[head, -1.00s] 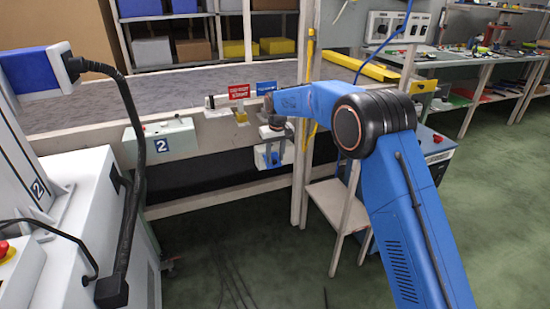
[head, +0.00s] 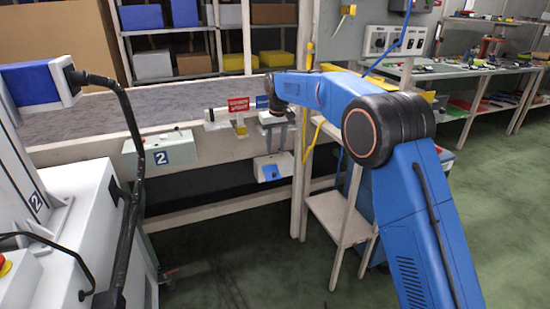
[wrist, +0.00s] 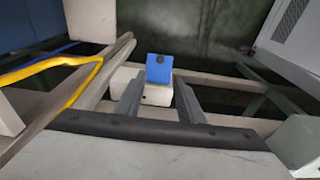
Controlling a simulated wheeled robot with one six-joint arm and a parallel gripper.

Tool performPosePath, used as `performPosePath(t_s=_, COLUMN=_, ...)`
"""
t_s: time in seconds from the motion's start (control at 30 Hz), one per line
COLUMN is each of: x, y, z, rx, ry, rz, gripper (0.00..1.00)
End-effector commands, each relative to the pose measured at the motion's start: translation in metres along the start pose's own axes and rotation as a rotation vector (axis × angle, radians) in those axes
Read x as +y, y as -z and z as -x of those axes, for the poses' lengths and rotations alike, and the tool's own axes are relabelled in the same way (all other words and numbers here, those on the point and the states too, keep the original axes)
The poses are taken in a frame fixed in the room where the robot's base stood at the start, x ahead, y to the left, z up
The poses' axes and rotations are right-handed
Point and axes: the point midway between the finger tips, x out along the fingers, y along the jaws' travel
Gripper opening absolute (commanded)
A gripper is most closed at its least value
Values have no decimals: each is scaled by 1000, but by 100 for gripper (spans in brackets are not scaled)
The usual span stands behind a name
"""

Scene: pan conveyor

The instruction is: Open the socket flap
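The socket is a small white box (head: 260,164) with a blue flap (head: 270,174), low on the conveyor's front frame. In the wrist view, the blue flap (wrist: 159,68) shows a dark dot and lies just beyond the white box (wrist: 157,95). Whether the flap is shut or partly raised is hard to tell. My gripper (head: 284,146) points down just above the box in the head view. In the wrist view its two fingers (wrist: 158,98) are apart, one to each side of the box, with nothing held between them.
A white post (head: 303,120) and a yellow tube (wrist: 75,75) stand close on the other side. Green floor in front is open.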

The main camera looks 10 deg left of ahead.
Motion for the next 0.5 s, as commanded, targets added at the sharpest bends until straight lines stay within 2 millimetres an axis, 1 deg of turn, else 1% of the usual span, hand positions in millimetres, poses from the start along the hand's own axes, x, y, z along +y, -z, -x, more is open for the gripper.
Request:
performPosePath(t_s=0.03, x=0, y=1, z=11, rx=3, ry=0, rz=0, gripper=35)
performPosePath(t_s=0.2, x=0, y=1, z=36, rx=2, ry=0, rz=0, gripper=35)
performPosePath(t_s=0.33, x=0, y=0, z=48, rx=0, ry=0, rz=0, gripper=35)
performPosePath(t_s=0.5, x=0, y=0, z=54, rx=1, ry=0, rz=0, gripper=35)
